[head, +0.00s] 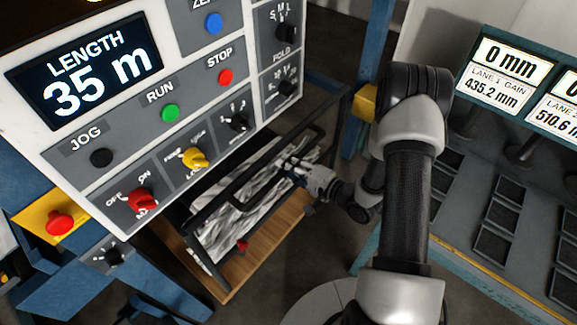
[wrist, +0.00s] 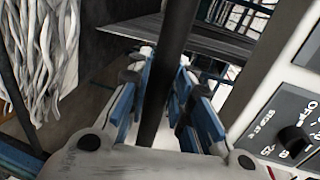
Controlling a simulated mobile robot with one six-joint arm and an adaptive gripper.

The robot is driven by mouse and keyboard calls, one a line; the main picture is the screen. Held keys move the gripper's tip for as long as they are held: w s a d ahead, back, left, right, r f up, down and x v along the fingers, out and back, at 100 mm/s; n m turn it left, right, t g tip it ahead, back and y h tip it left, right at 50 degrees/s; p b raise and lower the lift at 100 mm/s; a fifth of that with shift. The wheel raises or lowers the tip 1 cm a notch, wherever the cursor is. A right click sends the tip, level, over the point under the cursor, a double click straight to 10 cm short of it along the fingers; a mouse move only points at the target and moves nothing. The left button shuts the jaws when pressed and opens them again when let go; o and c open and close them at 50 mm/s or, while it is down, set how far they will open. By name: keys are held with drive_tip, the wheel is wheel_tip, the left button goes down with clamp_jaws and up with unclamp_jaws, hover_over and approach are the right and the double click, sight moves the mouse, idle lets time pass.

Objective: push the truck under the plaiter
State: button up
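The truck (head: 262,273) is a low cart with a wooden deck and a dark tubular frame, at the lower middle of the head view beside the control panel. Grey-white folded cloth lies on it. My gripper (head: 296,170) is at the truck's upper rail on its right side. In the wrist view, a dark bar (wrist: 174,45) runs between the blue-padded fingers of my gripper (wrist: 166,85), which sit close on both sides of it. Their contact is partly hidden. Pale hanging strands of material (wrist: 42,50) show at left. I cannot make out the plaiter clearly.
The control panel (head: 120,115) reads LENGTH 35 m and stands close at left of the truck, with blue legs (head: 70,280) below. A second console (head: 500,150) with lane gain displays is at right. A blue post (head: 372,45) rises behind. Dark floor shows between.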

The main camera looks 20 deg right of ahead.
clamp_jaws()
idle(0.3)
drive_tip(key=r+b+x, duration=0.1)
drive_tip(key=r+x, duration=0.1)
drive_tip(key=x, duration=1)
drive_tip(key=r+b+x, duration=0.2)
drive_tip(key=x, duration=1)
drive_tip(key=shift+w+a+r, duration=0.3)
drive_tip(key=shift+w+r, duration=0.05)
drive_tip(key=shift+r, duration=0.2)
drive_tip(key=shift+o, duration=0.7)
unclamp_jaws()
drive_tip(key=o, duration=0.4)
drive_tip(key=shift+s+d+f, duration=0.1)
drive_tip(key=shift+s+f, duration=0.05)
drive_tip(key=shift+c, duration=0.2)
